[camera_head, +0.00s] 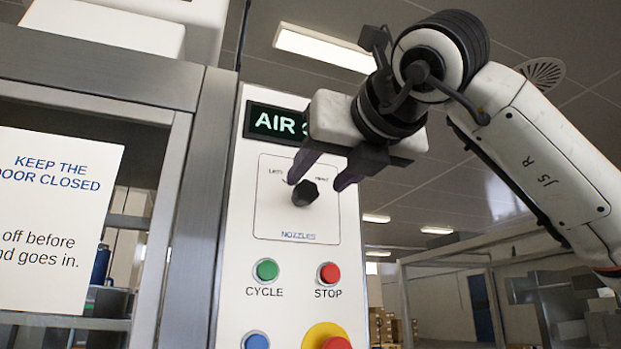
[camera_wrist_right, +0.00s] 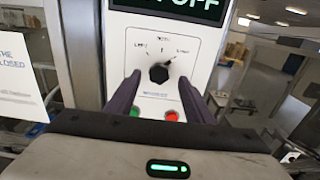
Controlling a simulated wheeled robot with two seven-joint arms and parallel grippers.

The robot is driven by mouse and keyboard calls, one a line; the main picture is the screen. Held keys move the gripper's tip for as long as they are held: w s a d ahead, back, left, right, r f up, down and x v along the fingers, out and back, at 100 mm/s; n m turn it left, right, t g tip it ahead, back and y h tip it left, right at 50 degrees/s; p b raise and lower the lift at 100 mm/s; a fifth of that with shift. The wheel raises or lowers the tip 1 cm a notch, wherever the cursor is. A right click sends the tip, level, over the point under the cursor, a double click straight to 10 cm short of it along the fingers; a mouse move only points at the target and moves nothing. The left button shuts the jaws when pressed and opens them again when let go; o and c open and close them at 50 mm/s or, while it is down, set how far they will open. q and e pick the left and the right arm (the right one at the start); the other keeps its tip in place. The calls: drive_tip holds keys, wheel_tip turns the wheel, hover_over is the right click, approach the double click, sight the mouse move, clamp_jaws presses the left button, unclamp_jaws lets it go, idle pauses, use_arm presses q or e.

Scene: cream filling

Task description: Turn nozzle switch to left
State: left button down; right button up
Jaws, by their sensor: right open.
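The nozzle switch is a black knob (camera_head: 305,193) on a white control panel (camera_head: 250,215), inside a square outline labelled NOZZLES. It also shows in the right wrist view (camera_wrist_right: 159,73), with position labels to its upper left, top and upper right. Its pointer seems to lean to the upper right, but this is hard to tell. My right gripper (camera_head: 322,178) is open in front of the panel. In the wrist view its two dark fingers (camera_wrist_right: 160,84) stand to the left and right of the knob, with visible gaps. My left gripper is not in view.
A lit display (camera_head: 275,122) is above the switch, partly hidden by my gripper. Below are a green CYCLE button (camera_head: 266,270), a red STOP button (camera_head: 329,273), a blue button (camera_head: 256,341) and a red button on yellow (camera_head: 330,338). A metal-framed cabinet (camera_head: 180,200) stands left.

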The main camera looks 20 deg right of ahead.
sight(308, 188)
drive_tip(key=shift+w+a+p, duration=0.15)
drive_tip(key=shift+w+p, duration=0.35)
drive_tip(key=shift+w, duration=1.7)
drive_tip(key=c, duration=1)
drive_tip(key=shift+c, duration=0.2)
